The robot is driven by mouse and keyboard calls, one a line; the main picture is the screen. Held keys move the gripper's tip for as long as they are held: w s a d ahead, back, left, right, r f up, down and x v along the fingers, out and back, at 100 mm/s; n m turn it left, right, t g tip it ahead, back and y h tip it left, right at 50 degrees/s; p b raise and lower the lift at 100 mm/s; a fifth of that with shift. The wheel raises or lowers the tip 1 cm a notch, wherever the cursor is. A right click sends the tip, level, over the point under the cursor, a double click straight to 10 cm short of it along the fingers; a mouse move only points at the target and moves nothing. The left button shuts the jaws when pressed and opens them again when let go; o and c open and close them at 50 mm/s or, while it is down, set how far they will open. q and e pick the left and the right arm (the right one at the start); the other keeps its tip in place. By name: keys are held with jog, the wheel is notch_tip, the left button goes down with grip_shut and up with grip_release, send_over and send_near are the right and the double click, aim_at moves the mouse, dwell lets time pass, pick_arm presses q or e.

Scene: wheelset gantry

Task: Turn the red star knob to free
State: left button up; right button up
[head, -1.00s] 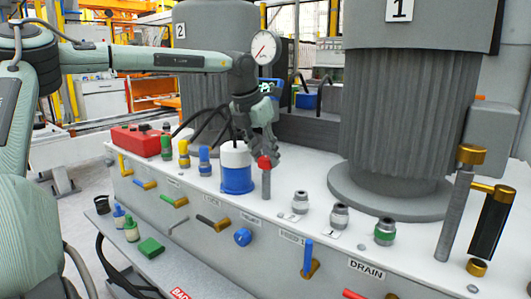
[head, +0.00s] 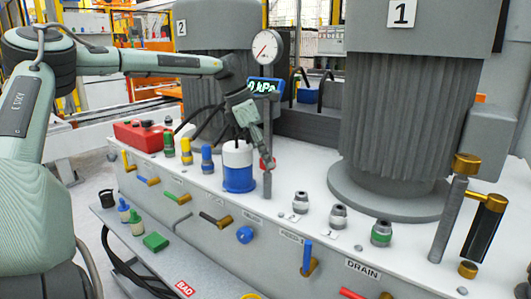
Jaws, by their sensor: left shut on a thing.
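The red star knob (head: 262,164) sits on top of a short grey post (head: 267,186) on the bench, just right of the white and blue canister (head: 239,181). Only small red parts of it show on either side of my fingers. My left gripper (head: 267,162) reaches down from the upper left, tilted, and is shut on the knob. The fingers hide most of the knob, so I cannot tell how far it is turned. My right gripper is not in view.
Blue, yellow and green capped fittings (head: 207,158) stand left of the canister. Grey fittings (head: 300,202) stand to the right, before the ribbed column marked 1 (head: 405,120). A round gauge (head: 267,47) and a lit display (head: 265,86) are behind my gripper.

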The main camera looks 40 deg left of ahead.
pick_arm(q)
jog(key=shift+m, duration=0.3)
jog(key=o, duration=1.2)
jog(key=shift+c, duration=0.2)
jog(key=v, duration=1.2)
